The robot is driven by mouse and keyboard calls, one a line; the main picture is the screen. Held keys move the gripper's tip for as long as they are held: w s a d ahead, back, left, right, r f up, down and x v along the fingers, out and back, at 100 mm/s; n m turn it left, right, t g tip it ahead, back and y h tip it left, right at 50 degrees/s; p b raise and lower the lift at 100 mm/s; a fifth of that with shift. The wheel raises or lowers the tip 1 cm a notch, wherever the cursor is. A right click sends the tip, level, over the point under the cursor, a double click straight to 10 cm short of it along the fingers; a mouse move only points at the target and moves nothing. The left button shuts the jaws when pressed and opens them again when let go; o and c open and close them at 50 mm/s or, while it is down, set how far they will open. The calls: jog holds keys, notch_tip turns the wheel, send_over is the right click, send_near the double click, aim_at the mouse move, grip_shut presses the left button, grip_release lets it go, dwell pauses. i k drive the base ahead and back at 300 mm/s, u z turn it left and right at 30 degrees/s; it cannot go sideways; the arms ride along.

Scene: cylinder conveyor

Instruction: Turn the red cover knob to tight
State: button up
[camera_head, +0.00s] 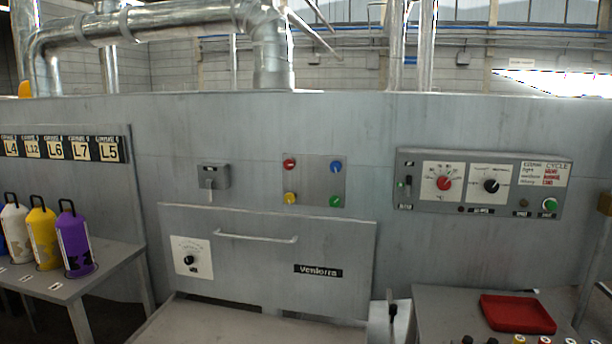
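A grey square cover plate (314,182) is on the grey machine wall, with one coloured knob near each corner. The red knob (289,164) is at its top left, the blue knob (336,166) at top right, the yellow knob (291,198) at bottom left and the green knob (335,201) at bottom right. The red knob is too small to tell whether it is tight or loose. Another red knob (444,183) is on a white dial of the control panel (408,205) to the right. My gripper is not in view.
Below the plate is a hatch (260,268) with a bar handle (255,237). A grey switch box (213,176) is left of the plate. Bottles stand on the left table (112,270). A red tray (518,314) lies on the right table. The wall around the plate is clear.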

aim_at(289, 164)
jog(key=u, duration=0.9)
jog(key=i, duration=0.95)
jog(key=z, duration=1.2)
jog(key=k, duration=0.15)
jog(key=u, duration=2.6)
